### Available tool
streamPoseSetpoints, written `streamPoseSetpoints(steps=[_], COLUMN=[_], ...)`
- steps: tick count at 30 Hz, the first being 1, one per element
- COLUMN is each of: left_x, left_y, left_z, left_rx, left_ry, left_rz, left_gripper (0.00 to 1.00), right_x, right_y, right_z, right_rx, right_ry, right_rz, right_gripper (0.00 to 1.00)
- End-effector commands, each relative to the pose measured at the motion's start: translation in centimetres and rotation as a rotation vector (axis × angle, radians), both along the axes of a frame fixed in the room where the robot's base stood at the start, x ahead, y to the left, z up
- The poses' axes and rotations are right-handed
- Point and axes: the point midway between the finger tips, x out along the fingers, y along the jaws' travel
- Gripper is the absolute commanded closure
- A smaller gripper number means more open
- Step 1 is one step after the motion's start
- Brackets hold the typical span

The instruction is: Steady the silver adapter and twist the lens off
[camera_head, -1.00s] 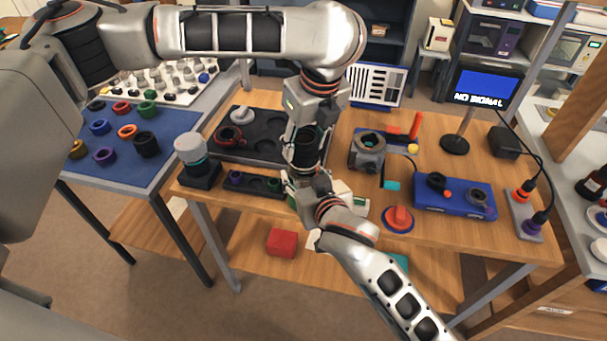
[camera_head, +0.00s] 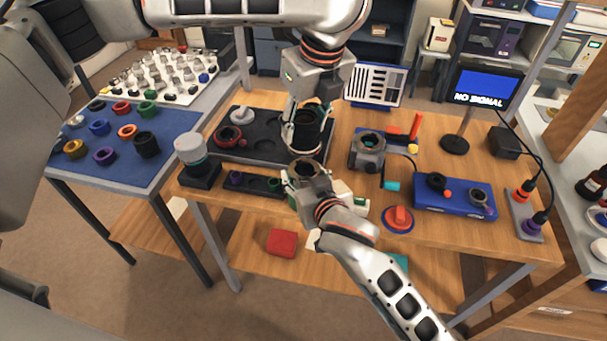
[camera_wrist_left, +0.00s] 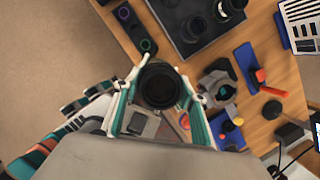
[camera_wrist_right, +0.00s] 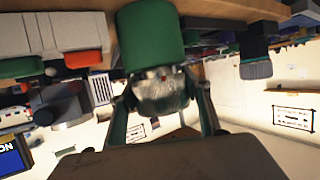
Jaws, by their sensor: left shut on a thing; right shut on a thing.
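The black lens (camera_head: 306,132) is held upright between the fingers of my left gripper (camera_head: 304,140), above and apart from the adapter in the head view. In the left wrist view, the lens (camera_wrist_left: 160,86) sits between both fingers. The silver adapter (camera_wrist_right: 160,92) is between the fingers of my right gripper (camera_wrist_right: 160,108), against a green cylinder (camera_wrist_right: 150,35) in the right wrist view. In the head view my right gripper (camera_head: 307,180) is around the adapter near the table's front edge. The adapter's dark open ring (camera_head: 307,168) shows at the top.
A dark tray (camera_head: 262,135) lies behind on the wooden table. A grey ring-topped device (camera_head: 368,150), a red knob (camera_head: 398,217) and a blue box (camera_head: 455,198) stand to the right. A narrow dark holder (camera_head: 250,184) and a capped jar (camera_head: 195,160) are to the left.

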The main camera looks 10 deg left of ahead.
Motion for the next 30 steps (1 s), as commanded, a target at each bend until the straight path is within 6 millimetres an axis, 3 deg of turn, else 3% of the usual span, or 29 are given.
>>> streamPoseSetpoints(steps=[5, 6, 8, 19, 30], left_x=[0.0, 0.0, 0.0, 0.0, 0.0], left_y=[0.0, 0.0, 0.0, 0.0, 0.0], left_z=[0.1, 0.1, 0.1, 0.3, 3.1], left_rx=[0.000, -0.001, -0.001, -0.001, 0.000], left_ry=[-0.001, -0.002, -0.002, -0.002, -0.013], left_rz=[0.000, -0.001, -0.001, -0.001, 0.000], left_gripper=[0.89, 0.89, 0.89, 0.89, 0.89], right_x=[0.0, 0.0, 0.0, -0.1, -1.4], right_y=[0.0, 0.0, 0.0, -0.1, -0.9], right_z=[-0.1, -0.1, -0.1, 0.1, 1.4], right_rx=[-0.002, -0.002, -0.001, 0.000, 0.000], right_ry=[0.003, 0.003, 0.002, 0.000, 0.000], right_rz=[0.000, 0.000, 0.000, 0.000, 0.000], right_gripper=[0.87, 0.47, 0.33, 0.33, 0.33])
